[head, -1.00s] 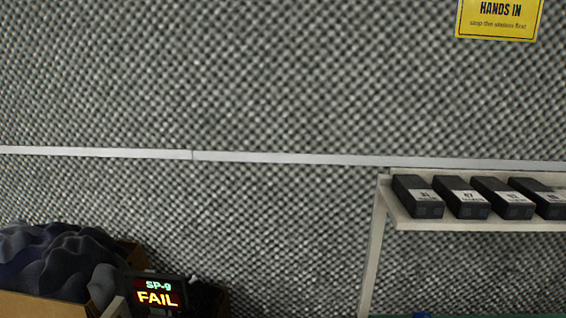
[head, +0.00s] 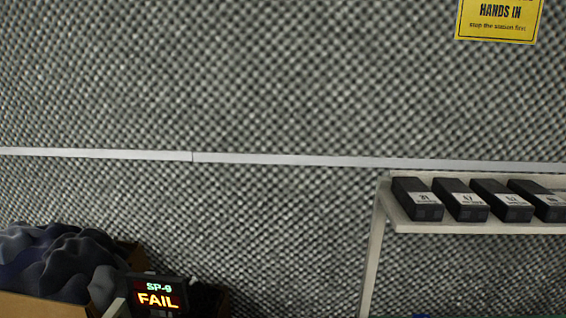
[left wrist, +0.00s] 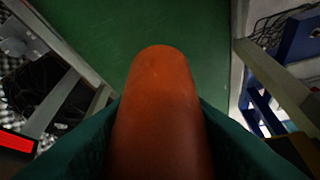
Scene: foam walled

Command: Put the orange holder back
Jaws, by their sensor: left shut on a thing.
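The orange holder (left wrist: 160,100) fills the lower middle of the left wrist view as a long, smooth, round-ended orange-red shape. My left gripper (left wrist: 158,125) is shut on it, with dark green parts close along both sides. The holder's lower end runs out of the picture. Neither the holder nor either gripper shows in the head view. I cannot see a place for the holder in these frames.
In the head view, a shelf (head: 462,229) at right bears several black boxes (head: 417,199). A display (head: 158,297) reading FAIL stands by a carton (head: 40,306) of dark foam.

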